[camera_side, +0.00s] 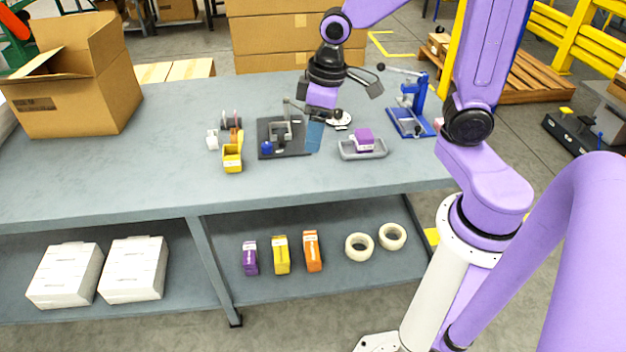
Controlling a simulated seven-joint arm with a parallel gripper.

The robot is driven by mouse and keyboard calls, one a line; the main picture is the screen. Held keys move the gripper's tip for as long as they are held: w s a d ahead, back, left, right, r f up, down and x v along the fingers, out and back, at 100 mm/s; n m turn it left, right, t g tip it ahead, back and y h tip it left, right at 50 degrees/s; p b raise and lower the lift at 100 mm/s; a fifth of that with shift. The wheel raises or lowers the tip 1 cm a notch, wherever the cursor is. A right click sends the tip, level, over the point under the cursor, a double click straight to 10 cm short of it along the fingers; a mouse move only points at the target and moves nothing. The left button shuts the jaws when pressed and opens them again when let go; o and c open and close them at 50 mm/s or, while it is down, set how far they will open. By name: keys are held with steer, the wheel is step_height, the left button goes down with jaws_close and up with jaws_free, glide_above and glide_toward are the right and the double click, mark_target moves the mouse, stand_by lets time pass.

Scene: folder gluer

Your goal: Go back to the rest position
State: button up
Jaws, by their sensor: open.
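My gripper (318,108) hangs at the back middle of the workbench (110,180), pointing down at the end of my purple and black arm. It is open, with nothing seen between its fingers, which are small and hard to make out. Just below and in front of it is a dark fixture plate (272,150) with a small grey device and a blue part on it. A blue flat piece (314,136) is at the plate's right edge. I cannot tell whether my gripper touches anything there.
A grey tray (348,154) holds a purple box (364,139). A blue lever press (411,112) stands at the right, a yellow bin (232,158) and tape dispenser at the left. An open carton (75,90) occupies the left end. The bench's front left is clear.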

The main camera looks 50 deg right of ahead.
steer(key=s+a+n+g, duration=0.1)
steer(key=s+n, duration=0.5)
steer(key=s, duration=1.1)
steer(key=shift+s+r+n+h, duration=0.2)
steer(key=shift+s+n+h, duration=0.1)
steer(key=shift+s+n, duration=0.1)
